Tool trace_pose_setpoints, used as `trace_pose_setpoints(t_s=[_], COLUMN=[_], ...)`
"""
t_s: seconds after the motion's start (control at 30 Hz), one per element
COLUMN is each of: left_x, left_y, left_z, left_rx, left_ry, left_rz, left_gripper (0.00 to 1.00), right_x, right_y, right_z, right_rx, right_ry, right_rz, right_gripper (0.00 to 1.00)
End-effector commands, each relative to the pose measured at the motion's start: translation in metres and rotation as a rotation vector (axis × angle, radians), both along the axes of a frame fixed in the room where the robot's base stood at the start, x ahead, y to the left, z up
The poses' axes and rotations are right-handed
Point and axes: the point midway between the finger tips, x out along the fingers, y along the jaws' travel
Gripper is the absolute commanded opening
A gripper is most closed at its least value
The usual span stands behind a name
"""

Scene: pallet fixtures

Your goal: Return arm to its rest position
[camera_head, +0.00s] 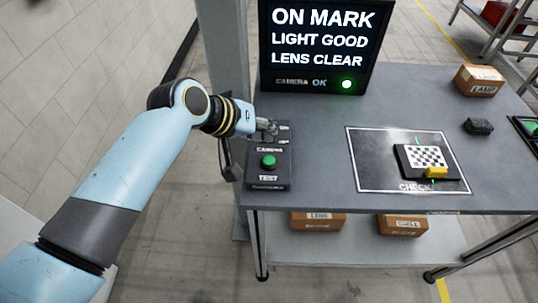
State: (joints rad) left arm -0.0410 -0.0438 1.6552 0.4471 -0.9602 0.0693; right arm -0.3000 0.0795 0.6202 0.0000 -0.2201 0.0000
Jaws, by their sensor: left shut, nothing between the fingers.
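My left arm reaches in from the lower left. Its gripper (279,129) is shut and empty, at the far end of the black camera test box (270,181), which has a green button (268,161) on top. I cannot tell whether the fingers touch the box. My right gripper is not in view.
The grey table (320,165) bears a white-outlined mat (370,165) with a checkerboard plate (426,156) and a yellow block (435,172). A cardboard box (479,80) and a dark block (478,126) sit at right. A grey post (222,45) stands beside my left wrist. Boxes lie on the shelf below.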

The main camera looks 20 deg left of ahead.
Motion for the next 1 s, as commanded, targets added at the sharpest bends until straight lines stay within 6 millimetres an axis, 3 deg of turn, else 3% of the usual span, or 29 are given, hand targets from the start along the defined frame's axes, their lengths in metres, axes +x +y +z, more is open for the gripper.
trace_pose_setpoints(t_s=[0.57,0.67,0.77,1.0], left_x=[0.000,-0.008,-0.038,-0.137], left_y=[0.000,0.004,0.020,0.072], left_z=[0.000,-0.001,0.000,0.020], left_rx=[0.000,0.020,0.098,0.360], left_ry=[0.000,0.008,0.038,0.154], left_rz=[0.000,-0.009,-0.040,-0.126], left_gripper=[0.00,0.00,0.00,0.00], right_x=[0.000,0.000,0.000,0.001], right_y=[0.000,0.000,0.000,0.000], right_z=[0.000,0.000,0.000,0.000], right_rx=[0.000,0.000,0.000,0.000], right_ry=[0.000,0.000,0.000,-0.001], right_rz=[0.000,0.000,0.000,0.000], right_gripper=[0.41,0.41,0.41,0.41])
